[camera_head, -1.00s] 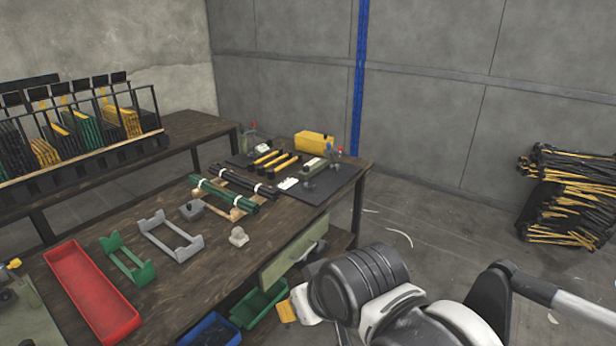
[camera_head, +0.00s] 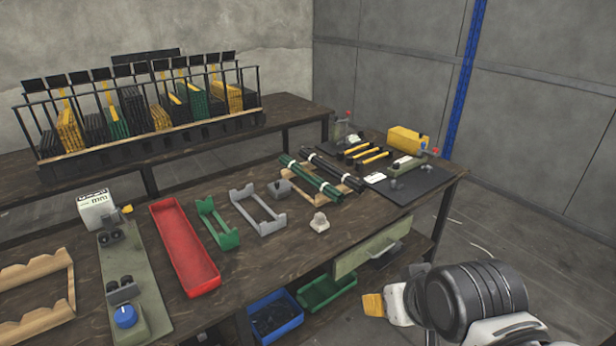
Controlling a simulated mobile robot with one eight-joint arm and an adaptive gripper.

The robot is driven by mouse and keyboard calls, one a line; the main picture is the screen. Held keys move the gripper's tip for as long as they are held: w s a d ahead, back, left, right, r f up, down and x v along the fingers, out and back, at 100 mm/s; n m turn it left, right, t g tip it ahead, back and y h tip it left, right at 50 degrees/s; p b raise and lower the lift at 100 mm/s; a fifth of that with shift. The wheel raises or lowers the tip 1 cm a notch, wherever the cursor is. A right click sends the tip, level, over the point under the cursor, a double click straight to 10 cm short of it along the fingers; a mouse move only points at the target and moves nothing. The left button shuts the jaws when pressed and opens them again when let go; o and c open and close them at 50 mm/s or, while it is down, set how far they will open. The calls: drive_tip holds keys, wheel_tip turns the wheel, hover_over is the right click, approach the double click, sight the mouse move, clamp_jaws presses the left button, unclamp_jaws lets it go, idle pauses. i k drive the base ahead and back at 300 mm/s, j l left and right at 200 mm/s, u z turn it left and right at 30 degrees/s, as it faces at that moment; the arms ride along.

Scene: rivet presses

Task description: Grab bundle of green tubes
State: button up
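The bundle of green tubes (camera_head: 310,177) lies on a wooden cradle (camera_head: 297,199) on the workbench, tied with white bands. A bundle of black tubes (camera_head: 332,168) lies alongside it on the right. My arm shows at the lower right, in front of the bench and well apart from the tubes. An orange-yellow tip at its end, seemingly part of my gripper (camera_head: 373,304), shows near the bench's front edge. I cannot tell whether the gripper is open or shut.
On the bench (camera_head: 270,262) are a grey holder (camera_head: 263,226), a green holder (camera_head: 220,234), a red tray (camera_head: 187,249) and a small grey block (camera_head: 319,223). A dark mat (camera_head: 412,187) with tools lies right of the tubes. A back rack (camera_head: 150,140) holds several tube stacks.

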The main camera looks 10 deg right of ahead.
sight(314, 179)
drive_tip(key=i+l+u, duration=0.2)
drive_tip(key=i, duration=0.35)
drive_tip(key=i+l+u, duration=0.2)
drive_tip(key=i, duration=0.35)
drive_tip(key=i+l+u, duration=0.2)
drive_tip(key=i, duration=0.3)
